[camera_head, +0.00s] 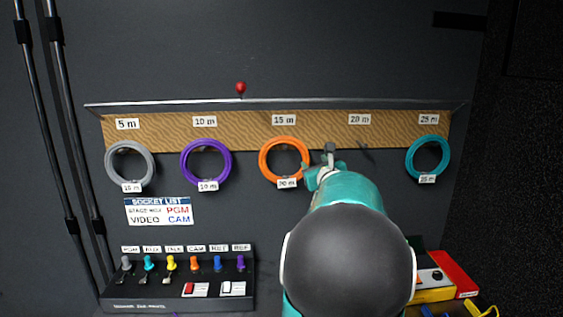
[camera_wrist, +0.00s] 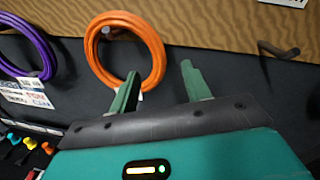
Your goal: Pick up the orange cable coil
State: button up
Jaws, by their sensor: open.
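The orange cable coil (camera_head: 263,162) hangs on the wall under the "15 m" label, with a small white tag at its bottom. It also shows in the wrist view (camera_wrist: 92,52), hanging on a peg. My gripper (camera_head: 316,172) is just right of the coil in the head view. In the wrist view my gripper (camera_wrist: 158,84) has its two green fingers apart with nothing between them. The left finger is close to the coil's lower right edge; I cannot tell whether they touch.
A purple coil (camera_head: 184,162) and a grey coil (camera_head: 109,164) hang to the left, a teal coil (camera_head: 410,158) to the right. An empty peg (camera_wrist: 280,50) sticks out under "20 m". A socket panel (camera_head: 180,291) stands below left. Yellow and red boxes (camera_head: 452,275) lie below right.

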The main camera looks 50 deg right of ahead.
aim_at(305, 153)
jog(key=x, duration=0.8)
jog(key=shift+w+a+r, duration=0.1)
jog(key=shift+w+a, duration=0.05)
jog(key=shift+a, duration=0.05)
jog(key=shift+c, duration=0.5)
grip_shut()
jog(key=shift+r, duration=0.1)
